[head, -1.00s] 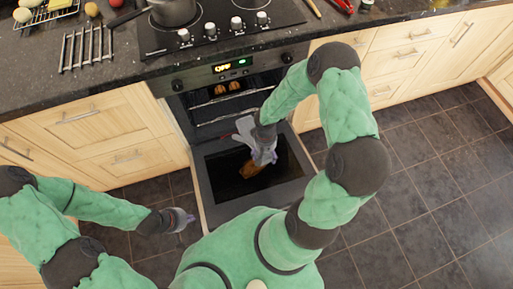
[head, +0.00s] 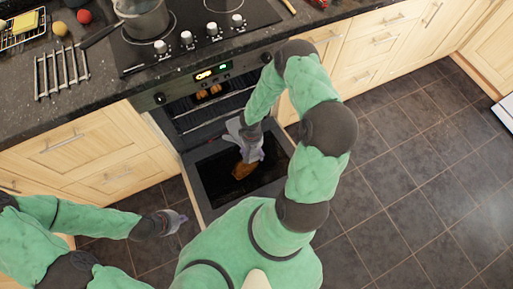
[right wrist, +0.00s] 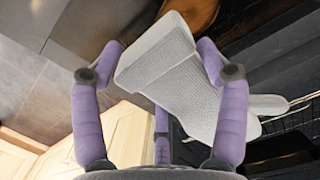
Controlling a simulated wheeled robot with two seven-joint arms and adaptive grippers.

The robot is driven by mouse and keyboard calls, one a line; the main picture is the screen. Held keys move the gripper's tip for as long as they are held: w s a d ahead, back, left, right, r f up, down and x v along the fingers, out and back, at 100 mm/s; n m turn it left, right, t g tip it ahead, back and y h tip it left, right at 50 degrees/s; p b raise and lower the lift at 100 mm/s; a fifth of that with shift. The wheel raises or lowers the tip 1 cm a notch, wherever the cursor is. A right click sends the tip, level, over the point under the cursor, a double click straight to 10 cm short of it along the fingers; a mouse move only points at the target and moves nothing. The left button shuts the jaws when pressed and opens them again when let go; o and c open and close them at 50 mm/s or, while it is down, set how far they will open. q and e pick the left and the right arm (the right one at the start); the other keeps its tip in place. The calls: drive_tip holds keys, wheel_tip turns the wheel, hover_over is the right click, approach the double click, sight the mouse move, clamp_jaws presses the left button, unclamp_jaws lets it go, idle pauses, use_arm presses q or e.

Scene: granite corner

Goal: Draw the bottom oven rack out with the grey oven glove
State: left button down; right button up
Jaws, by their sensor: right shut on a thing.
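The oven (head: 160,128) is open, its door (head: 204,190) folded down. A dark wire rack (head: 190,122) shows inside the opening; the lower part of the cavity is largely hidden by the glove and my right arm. My right gripper (head: 250,150) is shut on the grey oven glove (head: 236,130), above the door at the oven mouth. In the right wrist view the pale grey glove (right wrist: 170,65) lies between the purple fingers. I cannot see it touching a rack. My left gripper (head: 178,222) is empty and apparently open, left of the door, above the floor.
A brown item (head: 243,170) shows over the dark door; what it rests on is unclear. Small brown pieces (head: 208,92) sit higher in the oven. A pot (head: 145,18) stands on the hob above. Cabinets flank the oven; the tiled floor (head: 410,190) at right is clear.

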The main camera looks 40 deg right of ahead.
drive_tip(key=w, duration=0.3)
drive_tip(key=w+d+p, duration=0.1)
drive_tip(key=shift+w+f, duration=0.15)
drive_tip(key=shift+f, duration=0.15)
drive_tip(key=w, duration=0.2)
drive_tip(key=w+d, duration=0.1)
drive_tip(key=w, duration=0.1)
drive_tip(key=w+f, duration=0.1)
drive_tip(key=shift+w+d, duration=0.25)
drive_tip(key=shift+w, duration=0.15)
drive_tip(key=shift+w+f, duration=0.1)
drive_tip(key=shift+f, duration=0.4)
drive_tip(key=shift+w+f+b, duration=0.15)
drive_tip(key=shift+f+b, duration=0.8)
drive_tip(key=shift+b, duration=0.2)
drive_tip(key=s+a, duration=0.1)
drive_tip(key=s, duration=0.5)
drive_tip(key=shift+a, duration=0.15)
